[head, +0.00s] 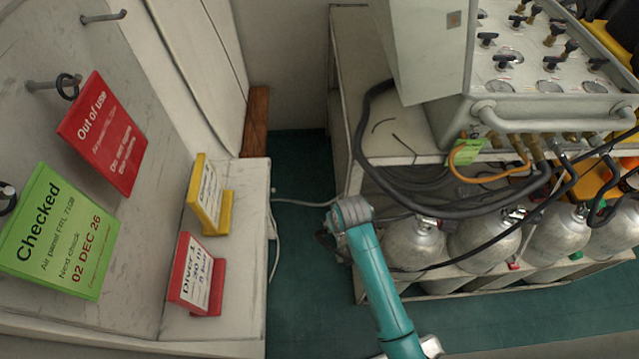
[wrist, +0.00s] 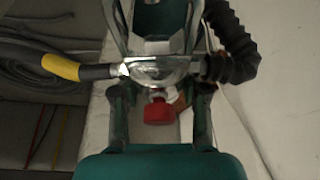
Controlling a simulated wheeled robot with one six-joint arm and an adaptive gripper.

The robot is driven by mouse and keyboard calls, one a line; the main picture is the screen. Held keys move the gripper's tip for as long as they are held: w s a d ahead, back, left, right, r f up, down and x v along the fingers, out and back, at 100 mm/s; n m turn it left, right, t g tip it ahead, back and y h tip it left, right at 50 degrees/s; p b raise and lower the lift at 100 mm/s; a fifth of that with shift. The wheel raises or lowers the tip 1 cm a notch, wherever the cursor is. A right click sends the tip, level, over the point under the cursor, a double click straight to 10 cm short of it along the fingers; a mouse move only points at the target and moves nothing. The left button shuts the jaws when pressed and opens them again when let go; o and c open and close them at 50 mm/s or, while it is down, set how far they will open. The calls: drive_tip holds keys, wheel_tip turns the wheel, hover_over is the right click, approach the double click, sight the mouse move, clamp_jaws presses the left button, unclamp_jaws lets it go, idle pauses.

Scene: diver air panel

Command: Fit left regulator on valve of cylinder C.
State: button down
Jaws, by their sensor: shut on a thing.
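My gripper (wrist: 158,75) is shut on a silver regulator (wrist: 150,72) with a red knob (wrist: 158,111). A black corrugated hose (wrist: 235,45) joins it on the right, and a black hose with a yellow sleeve (wrist: 60,67) on the left. In the head view my gripper (head: 335,243) is mostly hidden behind my teal arm, left of the cylinders, and the regulator cannot be made out. Several silver cylinders stand in a row in a low rack: the leftmost (head: 413,245), a second (head: 484,240), a third (head: 557,235) and one at the right edge. I cannot read which is C.
A grey air panel (head: 550,80) stands on the bench above the cylinders. Black hoses (head: 430,192) and an orange hose (head: 490,165) hang below it. At left are a green tag (head: 55,230), a red tag (head: 103,135) and two card stands. Green floor lies between.

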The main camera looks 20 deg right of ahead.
drive_tip(key=s+d+r+m+h, duration=0.1)
drive_tip(key=d+r, duration=0.3)
drive_tip(key=d, duration=0.5)
drive_tip(key=s+d+r+m+h, duration=0.1)
drive_tip(key=s+d+r+m, duration=0.2)
drive_tip(key=d, duration=0.6)
drive_tip(key=s+d+r+m, duration=0.1)
drive_tip(key=d+r+m, duration=0.2)
drive_tip(key=d, duration=0.6)
drive_tip(key=shift+s+d+r+g+h, duration=0.2)
drive_tip(key=shift+s+r+g+h, duration=0.15)
drive_tip(key=shift+r, duration=0.6)
drive_tip(key=shift+f, duration=2.05)
drive_tip(key=c, duration=0.5)
unclamp_jaws()
drive_tip(key=shift+s, duration=0.1)
drive_tip(key=v, duration=1.2)
drive_tip(key=shift+f, duration=0.1)
